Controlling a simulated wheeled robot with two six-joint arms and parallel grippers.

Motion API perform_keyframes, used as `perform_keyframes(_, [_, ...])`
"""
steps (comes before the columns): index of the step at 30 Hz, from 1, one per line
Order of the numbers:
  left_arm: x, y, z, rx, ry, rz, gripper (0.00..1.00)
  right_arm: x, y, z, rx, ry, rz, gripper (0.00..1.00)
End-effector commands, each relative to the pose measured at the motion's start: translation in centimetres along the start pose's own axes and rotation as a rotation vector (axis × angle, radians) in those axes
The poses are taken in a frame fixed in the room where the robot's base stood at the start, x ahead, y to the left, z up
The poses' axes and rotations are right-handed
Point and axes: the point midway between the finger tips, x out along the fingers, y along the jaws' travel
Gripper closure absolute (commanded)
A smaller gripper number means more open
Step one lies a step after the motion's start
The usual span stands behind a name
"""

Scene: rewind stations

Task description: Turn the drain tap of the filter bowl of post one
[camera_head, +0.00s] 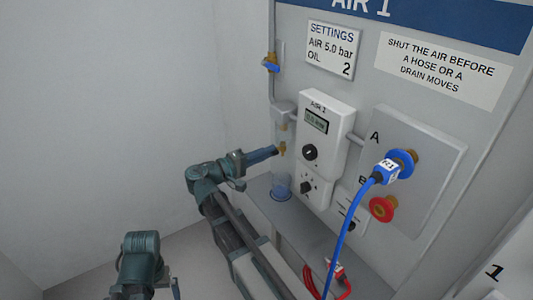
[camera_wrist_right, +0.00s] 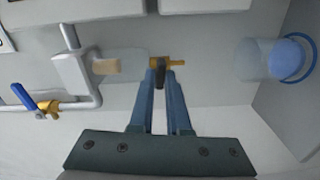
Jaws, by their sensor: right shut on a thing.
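The clear filter bowl (camera_head: 284,112) hangs on the panel marked AIR 1. Its small brass drain tap (camera_head: 282,148) is at the bottom of the bowl. My right gripper (camera_head: 276,151) reaches it from the left. In the right wrist view the fingers of my right gripper (camera_wrist_right: 159,72) are closed on the dark handle of the drain tap (camera_wrist_right: 177,63), with the brass outlet pointing right. The bowl (camera_wrist_right: 120,66) lies to the left there. Part of my left arm shows at the bottom left of the head view; its fingers do not show.
A clear cup with a blue rim (camera_head: 281,188) stands below the tap on a grey shelf (camera_head: 256,190). A blue-handled valve (camera_head: 270,65) sits on the pipe above. A regulator with a display (camera_head: 325,125) is right of the bowl. A blue hose (camera_head: 348,225) hangs from port A.

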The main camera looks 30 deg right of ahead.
Motion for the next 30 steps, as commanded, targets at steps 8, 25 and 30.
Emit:
perform_keyframes(8, [0.04,0.00,0.00,0.000,0.000,0.000,0.00,-0.04,-0.07,-0.03,-0.119,0.001,-0.002,1.00])
perform_keyframes(25, [0.04,0.00,0.00,0.000,0.000,0.000,0.00,-0.04,-0.09,-0.04,-0.165,0.001,-0.002,1.00])
perform_keyframes(30, [0.04,0.00,0.00,0.000,0.000,0.000,0.00,-0.04,-0.09,-0.03,-0.164,0.001,-0.002,0.71])
